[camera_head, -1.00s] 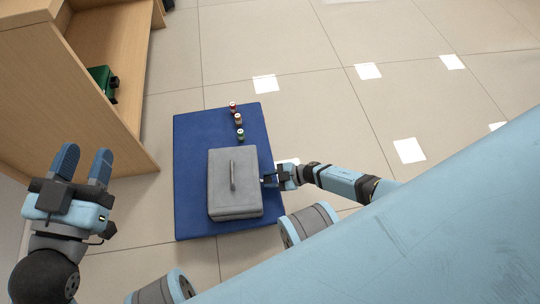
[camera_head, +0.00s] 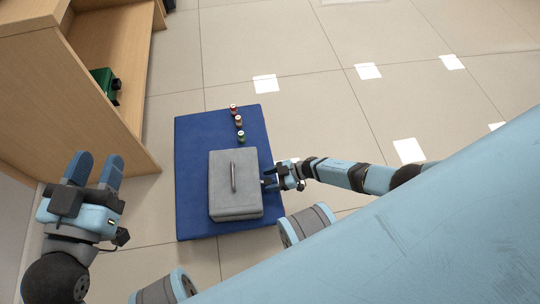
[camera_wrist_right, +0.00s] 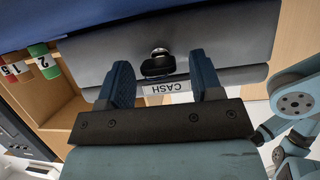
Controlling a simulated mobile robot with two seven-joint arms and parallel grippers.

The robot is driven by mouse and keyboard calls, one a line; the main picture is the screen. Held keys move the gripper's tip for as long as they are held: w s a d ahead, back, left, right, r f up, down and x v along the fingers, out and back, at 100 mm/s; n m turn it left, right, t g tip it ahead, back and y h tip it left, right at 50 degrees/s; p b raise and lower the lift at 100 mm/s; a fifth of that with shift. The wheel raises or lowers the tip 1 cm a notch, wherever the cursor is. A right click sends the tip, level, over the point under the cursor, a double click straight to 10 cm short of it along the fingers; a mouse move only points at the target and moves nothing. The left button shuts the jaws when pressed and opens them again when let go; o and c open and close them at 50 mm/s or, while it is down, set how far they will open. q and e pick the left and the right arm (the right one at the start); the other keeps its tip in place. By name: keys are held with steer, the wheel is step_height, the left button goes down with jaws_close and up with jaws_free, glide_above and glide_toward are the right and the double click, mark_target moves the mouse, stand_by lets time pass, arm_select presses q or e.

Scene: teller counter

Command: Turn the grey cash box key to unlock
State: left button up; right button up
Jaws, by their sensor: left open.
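The grey cash box (camera_head: 222,185) sits closed on the blue mat, its handle (camera_head: 233,177) on top. My right gripper (camera_head: 270,179) is at the right side of the box. In the wrist view its two fingers (camera_wrist_right: 163,75) are open on either side of the key head, with gaps showing. My left gripper (camera_head: 98,164) is open and empty, well left of the box.
Several small coloured cylinders, a red one (camera_head: 234,109) among them, stand on the blue mat (camera_head: 190,215) beyond the box. A wooden shelf unit (camera_head: 90,120) with a green object (camera_head: 104,82) stands at the left. The tiled floor on the right is clear.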

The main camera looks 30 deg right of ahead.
arm_select(q)
steer(key=shift+w+r, duration=0.1)
steer(key=shift+a, duration=0.1)
arm_select(e)
steer(key=shift+d+r, duration=0.15)
arm_select(q)
steer(key=shift+s+d+f+n+g+p, duration=0.25)
steer(key=shift+s+n+p, duration=0.25)
steer(key=shift+p, duration=0.3)
steer(key=shift+s+d+f+n+g+p, duration=0.1)
steer(key=shift+s+d+n+g+p, duration=0.35)
steer(key=shift+p, duration=0.4)
steer(key=shift+s+d+f+n+g+p, duration=0.1)
steer(key=shift+s+f+n+g+p, duration=0.1)
steer(key=shift+s+n+p, duration=0.4)
arm_select(e)
steer(key=v, duration=1.3)
steer(key=shift+d, duration=0.25)
arm_select(q)
steer(key=shift+w+r, duration=0.2)
steer(key=shift+r, duration=0.05)
arm_select(e)
steer(key=shift+s, duration=0.1)
